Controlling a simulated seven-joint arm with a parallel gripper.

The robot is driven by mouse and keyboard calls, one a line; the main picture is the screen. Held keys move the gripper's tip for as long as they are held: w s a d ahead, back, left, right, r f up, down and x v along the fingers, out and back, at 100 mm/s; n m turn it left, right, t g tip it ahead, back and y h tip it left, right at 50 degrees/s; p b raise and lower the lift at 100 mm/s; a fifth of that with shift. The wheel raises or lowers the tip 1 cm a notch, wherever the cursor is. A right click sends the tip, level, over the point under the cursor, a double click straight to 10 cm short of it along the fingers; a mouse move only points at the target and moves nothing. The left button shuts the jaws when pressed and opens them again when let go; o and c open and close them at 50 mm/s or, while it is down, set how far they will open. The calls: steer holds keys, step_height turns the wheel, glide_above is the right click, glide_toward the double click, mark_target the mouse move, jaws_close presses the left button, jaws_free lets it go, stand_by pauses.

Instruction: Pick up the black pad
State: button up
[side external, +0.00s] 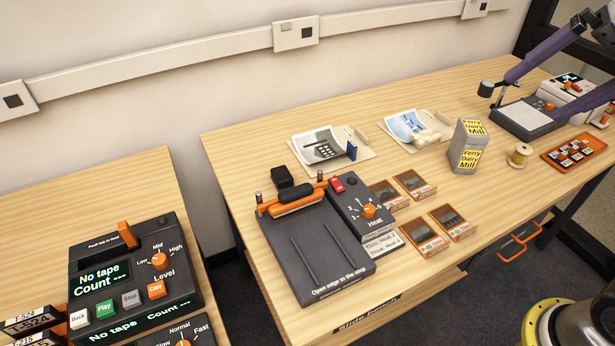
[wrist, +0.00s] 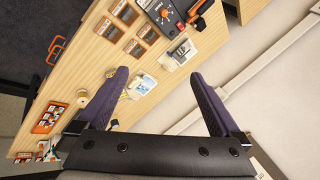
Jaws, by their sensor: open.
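A small black block (side external: 281,176), the likeliest match for the black pad, sits at the back of the left part of the bench, behind the orange-handled sealer. I cannot make it out clearly in the wrist view. My gripper (side external: 531,97) is at the far right of the side view, its two purple fingers spread apart and well away from the block. In the wrist view my gripper (wrist: 160,73) is open, with nothing held between its fingers.
The dark sealer (side external: 318,250) with an orange bar stands in front of the block. Slide cards (side external: 453,222), two picture sheets (side external: 322,148), a carton (side external: 467,146) and a thread spool (side external: 519,155) lie to the right. Bare wood lies between several of them.

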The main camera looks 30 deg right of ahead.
steer(key=w+a+r+m, duration=0.2)
steer(key=w+r+m, duration=0.15)
steer(key=w, duration=0.35)
steer(key=m+g+y, duration=0.3)
steer(key=m+g, duration=0.3)
glide_above(286, 172)
steer(key=d, duration=0.3)
step_height(286, 172, down, 36)
steer(key=shift+n, duration=0.25)
steer(key=shift+x, duration=3)
steer(key=shift+a+r, duration=0.1)
steer(key=shift+a, duration=0.05)
steer(key=c, duration=1.2)
steer(key=shift+c, duration=0.2)
steer(key=shift+r, duration=0.1)
